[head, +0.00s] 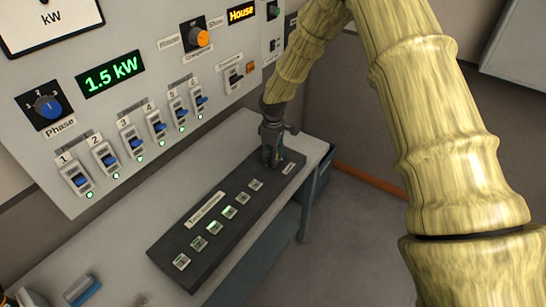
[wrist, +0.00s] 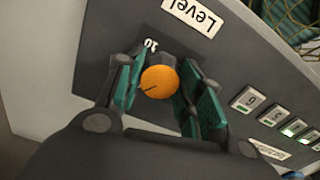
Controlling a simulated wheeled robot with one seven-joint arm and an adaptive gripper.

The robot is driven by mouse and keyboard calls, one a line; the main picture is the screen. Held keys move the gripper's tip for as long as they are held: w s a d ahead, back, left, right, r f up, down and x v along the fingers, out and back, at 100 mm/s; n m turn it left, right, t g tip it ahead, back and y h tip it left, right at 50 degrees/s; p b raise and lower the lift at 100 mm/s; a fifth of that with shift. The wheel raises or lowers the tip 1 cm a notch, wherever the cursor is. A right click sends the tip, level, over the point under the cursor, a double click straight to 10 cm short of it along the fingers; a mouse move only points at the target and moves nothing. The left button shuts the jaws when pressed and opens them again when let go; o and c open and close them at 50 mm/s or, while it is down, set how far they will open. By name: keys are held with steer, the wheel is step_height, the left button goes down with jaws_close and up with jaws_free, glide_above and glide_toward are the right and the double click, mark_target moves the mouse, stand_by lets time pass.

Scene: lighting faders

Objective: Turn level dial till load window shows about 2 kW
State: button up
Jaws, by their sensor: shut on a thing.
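The load window (head: 111,73) on the wall panel reads 1.5 kW in green in the head view. The level dial (wrist: 160,82) is a round knob with an orange cap and a dark pointer line, seen in the wrist view. The line points toward the lower left of that picture. My gripper (head: 271,157) is at the far end of the dark desk panel and hides the dial in the head view. Its green-padded fingers are on either side of the dial, shut on it. A "Level" label (wrist: 192,15) is beside the dial.
The dark desk panel (head: 216,223) has a row of square buttons, several lit green. The wall panel carries a blue Phase knob (head: 47,107), an orange House/Show knob (head: 202,39) and several blue faders. A blue object (head: 82,290) lies at the desk's near left.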

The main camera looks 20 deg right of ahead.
steer(key=m+b, duration=0.1)
steer(key=m, duration=0.9)
steer(key=shift+b, duration=0.3)
stand_by(0.4)
steer(key=o, duration=1)
step_height(320, 180, up, 12)
